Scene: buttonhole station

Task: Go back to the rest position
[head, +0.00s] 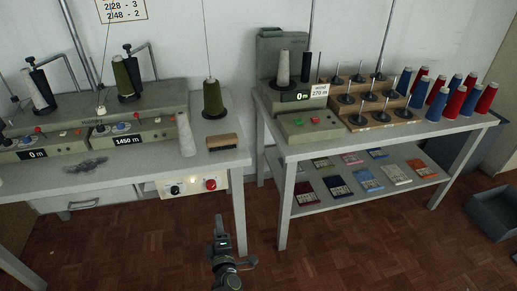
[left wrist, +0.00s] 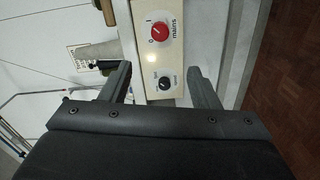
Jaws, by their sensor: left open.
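My left gripper (head: 219,226) is in the lower middle of the head view, over the floor in front of the left table. It is open and appears empty. In the left wrist view its two fingers (left wrist: 160,70) stand apart, with the mains panel (left wrist: 148,54) showing between and beyond them. That panel carries a red mains switch (left wrist: 159,32) and a black knob (left wrist: 166,83). The panel hangs under the left table's front edge in the head view, where the red switch (head: 211,184) also shows. My right gripper is not in view.
The left table (head: 215,158) bears winding machines, an olive cone (head: 213,98), a pale cone (head: 186,135), a brush (head: 223,143) and grey fluff (head: 86,165). The right table (head: 290,151) holds a winder, a peg rack and several blue and red cones. A grey bin (head: 492,214) stands at right.

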